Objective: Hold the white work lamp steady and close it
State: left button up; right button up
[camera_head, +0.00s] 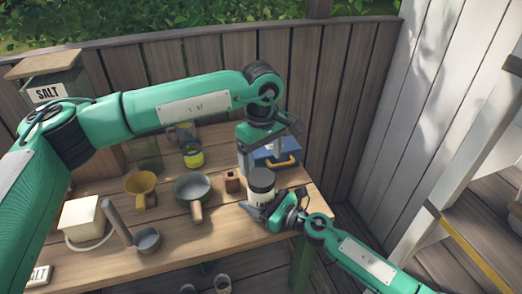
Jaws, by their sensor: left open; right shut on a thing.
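The white work lamp appears to be the white cylinder with a dark top (262,188), standing upright near the right end of the wooden table. Part of a printed label shows on its front. My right gripper (268,209) comes in from the lower right and is shut on its lower front side; the fingers partly cover it. My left gripper (266,148) points down, open, above and behind the lamp, apart from its top. It partly hides a blue box with a yellow handle (289,160).
On the wooden table (190,235) stand a pan (192,187), a yellow funnel-like cup (141,186), a white box (82,216), a grey ladle-like cup (147,240), a small wooden block (232,181) and a yellow-banded jar (193,156). A plank fence (335,90) closes the back.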

aim_at(261, 177)
pick_arm(q)
jog(key=n, duration=0.4)
jog(key=shift+r+n, duration=0.2)
jog(key=shift+n, duration=0.2)
jog(key=n, duration=0.6)
jog(key=shift+r, duration=0.25)
jog(key=n, duration=0.6)
jog(key=shift+r, duration=0.2)
jog(key=n, duration=0.5)
jog(key=shift+r+n, duration=0.25)
jog(key=shift+n, duration=0.15)
jog(key=shift+f, duration=0.1)
jog(key=shift+f, duration=3.9)
